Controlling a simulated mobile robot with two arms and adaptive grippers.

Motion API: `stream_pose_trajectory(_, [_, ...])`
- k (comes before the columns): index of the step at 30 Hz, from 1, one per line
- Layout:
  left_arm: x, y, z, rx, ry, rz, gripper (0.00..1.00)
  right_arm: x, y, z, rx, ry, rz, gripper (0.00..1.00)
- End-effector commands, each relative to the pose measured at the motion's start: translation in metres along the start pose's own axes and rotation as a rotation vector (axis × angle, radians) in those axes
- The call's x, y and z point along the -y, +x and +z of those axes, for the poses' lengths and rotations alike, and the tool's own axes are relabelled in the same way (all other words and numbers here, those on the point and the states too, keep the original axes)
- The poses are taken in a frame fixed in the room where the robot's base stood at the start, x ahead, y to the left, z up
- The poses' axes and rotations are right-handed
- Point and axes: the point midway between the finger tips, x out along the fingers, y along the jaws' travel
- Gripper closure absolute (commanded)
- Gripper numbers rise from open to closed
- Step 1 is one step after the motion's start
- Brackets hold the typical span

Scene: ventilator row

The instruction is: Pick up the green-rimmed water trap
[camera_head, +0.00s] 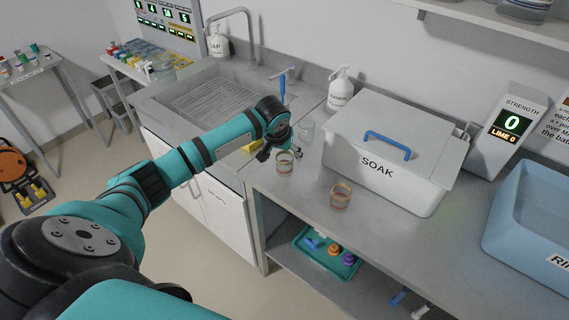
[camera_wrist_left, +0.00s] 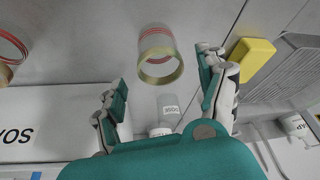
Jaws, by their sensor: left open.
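A small clear cup-shaped trap (camera_head: 284,163) with reddish bands stands on the steel counter, by the sink's right end. In the left wrist view the trap (camera_wrist_left: 160,57) has an olive-yellow rim and lies ahead of and between my finger lines. A similar trap (camera_head: 340,196) with an orange-tan rim stands to its right. It is partly seen at the left edge of the wrist view (camera_wrist_left: 10,50). My left gripper (camera_head: 281,152) is open and empty, just behind the first trap; contact cannot be told. My right gripper is not in view.
A clear labelled container (camera_head: 305,130) stands behind the gripper, beside the SOAK box (camera_head: 395,150). A yellow sponge (camera_wrist_left: 252,58) lies near the sink (camera_head: 205,95). A blue RINSE-side basin (camera_head: 530,215) is at right. Counter right of the second trap is clear.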

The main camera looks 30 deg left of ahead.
Motion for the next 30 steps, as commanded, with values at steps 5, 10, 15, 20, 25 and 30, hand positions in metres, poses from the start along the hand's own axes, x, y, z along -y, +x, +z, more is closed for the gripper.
stream_pose_trajectory(5, [0.001,0.025,0.000,0.003,-0.002,0.000,0.25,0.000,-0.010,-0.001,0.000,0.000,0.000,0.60])
stream_pose_trajectory(10, [0.001,0.033,0.000,-0.001,0.001,-0.001,0.25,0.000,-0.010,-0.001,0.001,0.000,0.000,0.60])
stream_pose_trajectory(15, [0.001,0.033,0.000,-0.001,0.001,0.000,0.28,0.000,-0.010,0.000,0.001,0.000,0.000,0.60])
stream_pose_trajectory(20, [0.001,0.032,0.000,-0.001,0.000,0.000,0.49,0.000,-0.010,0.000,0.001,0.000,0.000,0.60])
stream_pose_trajectory(25, [0.001,0.032,0.000,-0.001,0.000,0.000,0.71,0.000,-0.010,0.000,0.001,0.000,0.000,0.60])
stream_pose_trajectory(30, [0.001,0.032,0.000,-0.001,0.000,0.000,0.78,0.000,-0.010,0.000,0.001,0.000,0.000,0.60])
